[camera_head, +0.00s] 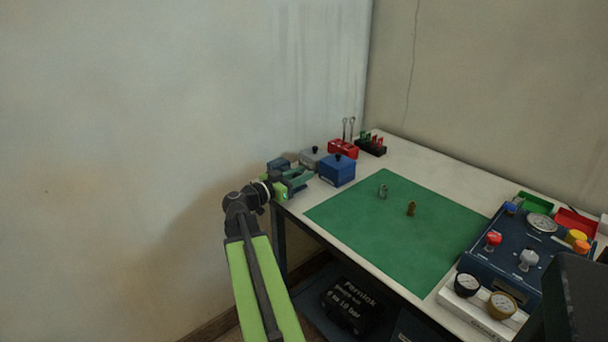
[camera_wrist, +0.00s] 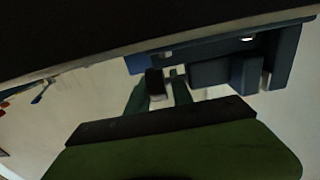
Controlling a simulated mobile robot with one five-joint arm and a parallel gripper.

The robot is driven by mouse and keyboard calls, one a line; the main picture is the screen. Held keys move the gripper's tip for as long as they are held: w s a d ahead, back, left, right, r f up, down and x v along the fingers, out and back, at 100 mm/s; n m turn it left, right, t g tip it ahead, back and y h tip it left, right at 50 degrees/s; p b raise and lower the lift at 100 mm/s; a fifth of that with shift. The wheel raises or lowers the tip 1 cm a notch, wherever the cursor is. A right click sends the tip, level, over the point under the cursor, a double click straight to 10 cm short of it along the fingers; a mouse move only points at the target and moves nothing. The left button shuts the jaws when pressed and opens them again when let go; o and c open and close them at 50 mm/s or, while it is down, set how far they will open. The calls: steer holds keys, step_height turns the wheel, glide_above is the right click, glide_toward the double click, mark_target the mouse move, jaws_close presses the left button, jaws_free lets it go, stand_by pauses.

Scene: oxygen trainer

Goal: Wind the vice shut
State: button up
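The blue-grey vice (camera_head: 279,164) sits at the table's near left corner, partly hidden by my gripper (camera_head: 303,180). In the wrist view, the vice (camera_wrist: 283,58) fills the upper right, with blocky jaws and a small bright gap low between them. A dark end piece (camera_wrist: 155,83), apparently part of its handle, shows between the fingers of my gripper (camera_wrist: 160,88). The fingers stand apart, one on each side of it. I cannot tell whether either finger touches it.
A green mat (camera_head: 390,230) holds two small fittings. A blue gauge panel (camera_head: 500,262) stands at the right. The wall is close on the left.

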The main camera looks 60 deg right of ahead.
steer(key=shift+x, duration=0.85)
